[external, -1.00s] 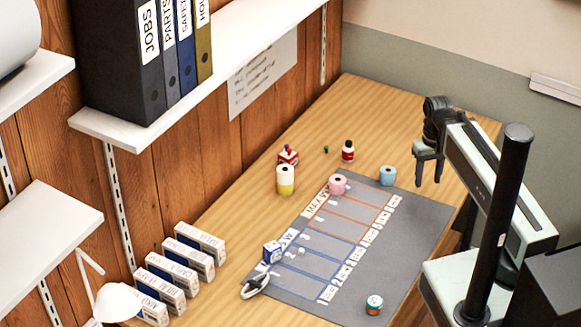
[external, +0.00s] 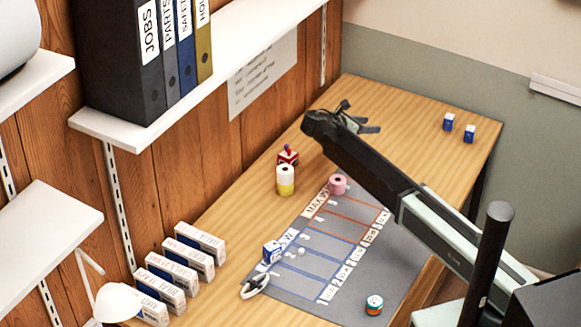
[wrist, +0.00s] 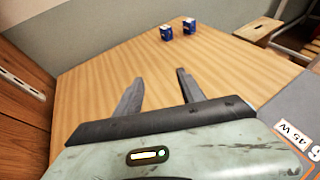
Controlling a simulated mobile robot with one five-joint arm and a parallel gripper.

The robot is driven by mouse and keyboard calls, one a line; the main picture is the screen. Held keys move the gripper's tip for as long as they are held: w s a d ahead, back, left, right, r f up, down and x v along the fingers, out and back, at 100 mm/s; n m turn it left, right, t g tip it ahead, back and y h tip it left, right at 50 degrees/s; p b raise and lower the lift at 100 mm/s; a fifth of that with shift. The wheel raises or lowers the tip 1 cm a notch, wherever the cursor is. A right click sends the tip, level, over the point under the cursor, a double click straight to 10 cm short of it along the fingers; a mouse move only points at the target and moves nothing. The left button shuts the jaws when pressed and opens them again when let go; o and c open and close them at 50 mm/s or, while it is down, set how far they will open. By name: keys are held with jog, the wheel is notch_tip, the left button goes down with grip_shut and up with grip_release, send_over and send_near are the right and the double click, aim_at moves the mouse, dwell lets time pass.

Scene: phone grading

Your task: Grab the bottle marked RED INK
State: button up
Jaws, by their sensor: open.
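My gripper (external: 364,122) is over the far part of the wooden table, its two fingers apart with nothing between them. It also shows in the wrist view (wrist: 159,78), with bare table between and ahead of the fingers. No RED INK label is readable in any view.
A red item with a knob (external: 288,157), a yellow-and-white roll (external: 285,180) and a pink roll (external: 337,184) stand left of my arm. Two blue boxes (external: 448,121) (wrist: 166,33) stand far right. A grey mat (external: 400,262) lies in front. Shelves line the left wall.

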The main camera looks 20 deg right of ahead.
jog(key=shift+n+t, duration=0.5)
jog(key=shift+t, duration=0.2)
jog(key=a+f+b, duration=0.1)
jog(key=a+f, duration=0.1)
jog(key=a, duration=0.1)
jog(key=a+f+b, duration=0.1)
jog(key=a+f, duration=0.1)
jog(key=a, duration=0.1)
jog(key=a+f+b, duration=0.1)
jog(key=a, duration=0.2)
jog(key=shift+s+a+f, duration=0.1)
jog(key=shift+a+f, duration=0.05)
jog(key=shift+f, duration=0.25)
jog(key=shift+a, duration=0.15)
jog(key=shift+b+x, duration=1.45)
jog(key=shift+x, duration=2.3)
jog(key=shift+s+y, duration=0.15)
jog(key=shift+y, duration=0.15)
grip_shut()
